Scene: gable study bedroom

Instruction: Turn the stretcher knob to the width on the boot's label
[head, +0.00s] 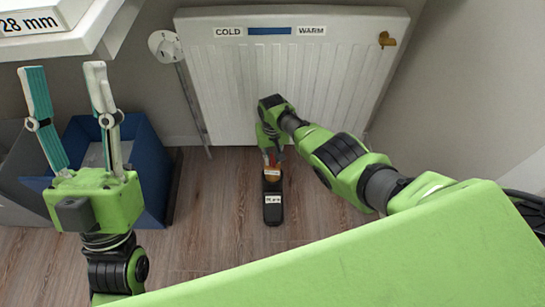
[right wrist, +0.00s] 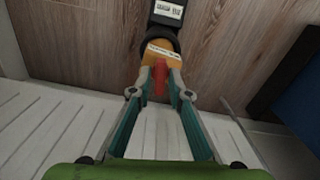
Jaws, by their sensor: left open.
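A dark boot (head: 273,212) stands on the wood floor in front of the radiator. Its white label (head: 273,199) is too small to read; the boot also shows at the top of the right wrist view (right wrist: 162,42). An orange stretcher (right wrist: 160,55) sits at the boot, with a white strip on it. The red stretcher knob (right wrist: 160,82) points out of it, between the fingertips of my right gripper (right wrist: 160,76), which appear closed on its sides. My left gripper (head: 68,115) is raised at the left, fingers apart and empty.
A white radiator (head: 340,85) with COLD and WARM labels stands against the wall, a round dial (head: 163,45) at its left. A blue bin (head: 150,180) stands on the floor at left. A shelf (head: 85,35) at upper left carries a 28 mm sign (head: 30,21).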

